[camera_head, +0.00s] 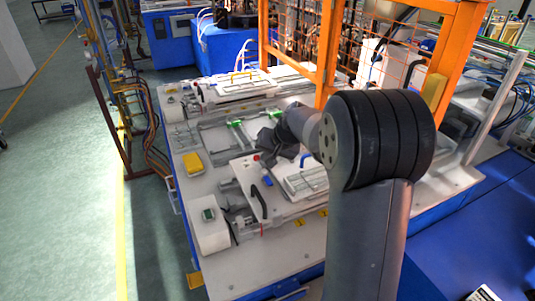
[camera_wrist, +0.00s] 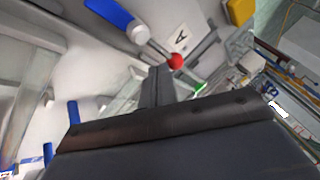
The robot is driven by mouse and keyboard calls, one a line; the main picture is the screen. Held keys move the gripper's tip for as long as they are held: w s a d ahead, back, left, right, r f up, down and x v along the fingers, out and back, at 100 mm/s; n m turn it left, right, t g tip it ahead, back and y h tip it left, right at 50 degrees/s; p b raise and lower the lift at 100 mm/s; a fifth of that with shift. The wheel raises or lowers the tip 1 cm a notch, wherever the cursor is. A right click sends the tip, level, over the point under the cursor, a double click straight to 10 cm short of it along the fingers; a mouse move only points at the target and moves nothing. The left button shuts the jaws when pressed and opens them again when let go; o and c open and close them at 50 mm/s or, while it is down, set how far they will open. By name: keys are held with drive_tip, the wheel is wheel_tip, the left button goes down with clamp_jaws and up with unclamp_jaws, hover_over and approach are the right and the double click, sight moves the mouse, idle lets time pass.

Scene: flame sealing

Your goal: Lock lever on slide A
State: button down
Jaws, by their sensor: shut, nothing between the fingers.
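The lever's red ball knob (camera_wrist: 175,61) is in the upper middle of the wrist view, on a metal rod beside a white label marked A (camera_wrist: 181,40). It also shows small in the head view (camera_head: 256,157), on the white plate of slide A (camera_head: 243,170). My gripper (camera_wrist: 157,72) is shut and empty, its fingertips close to the knob in the picture; I cannot tell whether they touch it. In the head view my gripper (camera_head: 277,143) is above the slide's far edge, and my arm hides part of the slide.
A blue handle (camera_wrist: 110,13) with a white end lies near the knob. A yellow box (camera_head: 193,163) stands to the left. A black handle (camera_head: 258,203) rises from the slide plate. Orange fence posts (camera_head: 327,50) stand behind. The near white tabletop (camera_head: 265,265) is clear.

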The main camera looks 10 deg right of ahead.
drive_tip(key=shift+w+a+f+n+y+b, duration=0.15)
drive_tip(key=shift+n+y+b, duration=0.25)
drive_tip(key=shift+n+b, duration=0.4)
drive_tip(key=shift+a+n+g+y+b, duration=0.3)
drive_tip(key=shift+n+g+b, duration=0.15)
drive_tip(key=shift+n, duration=0.15)
drive_tip(key=shift+a+n+g+y+b, duration=0.2)
drive_tip(key=shift+n+g+y+b, duration=0.15)
drive_tip(key=shift+n, duration=0.25)
drive_tip(key=n, duration=0.1)
drive_tip(key=a+n+g, duration=0.1)
drive_tip(key=n, duration=0.1)
drive_tip(key=n+g+y, duration=0.1)
drive_tip(key=shift+a+n, duration=0.25)
drive_tip(key=shift+n, duration=0.05)
drive_tip(key=n+g, duration=0.1)
drive_tip(key=a+n+g, duration=0.1)
drive_tip(key=n, duration=0.1)
drive_tip(key=s+n+g+p, duration=0.1)
drive_tip(key=n, duration=0.1)
drive_tip(key=shift+a+y, duration=0.25)
drive_tip(key=shift+a, duration=0.05)
drive_tip(key=shift+s+a, duration=0.25)
drive_tip(key=shift+s, duration=0.15)
drive_tip(key=shift+s+a+b, duration=0.2)
drive_tip(key=shift+s+b, duration=0.1)
drive_tip(key=shift+r, duration=0.2)
